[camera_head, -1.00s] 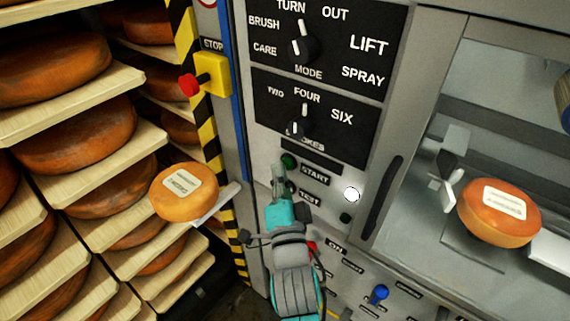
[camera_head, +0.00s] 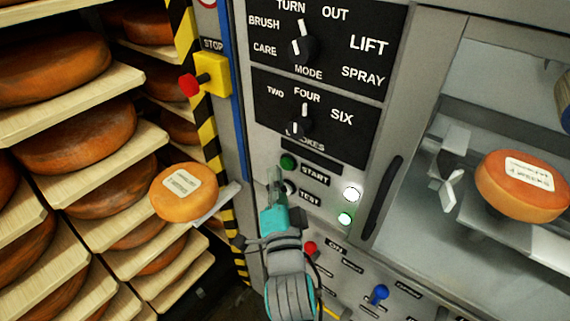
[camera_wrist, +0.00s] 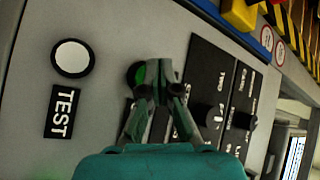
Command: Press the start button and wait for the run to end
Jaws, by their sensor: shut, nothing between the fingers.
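The green start button (camera_head: 288,162) sits on the grey panel beside the START label. My gripper (camera_head: 274,178) is shut and empty, just below and left of the button in the head view, and looks apart from it. In the wrist view the button (camera_wrist: 139,75) shows partly behind my closed fingertips (camera_wrist: 158,82). Behind the window, an orange cheese wheel (camera_head: 523,187) with a label sits on a pale support.
A white TEST button (camera_wrist: 72,58) is close to my fingers. A red stop button (camera_head: 189,85) on a yellow box, a red button (camera_head: 310,248) and a blue knob (camera_head: 379,293) are around. Shelves of cheeses fill the left; one cheese (camera_head: 184,192) lies on a support by the striped post.

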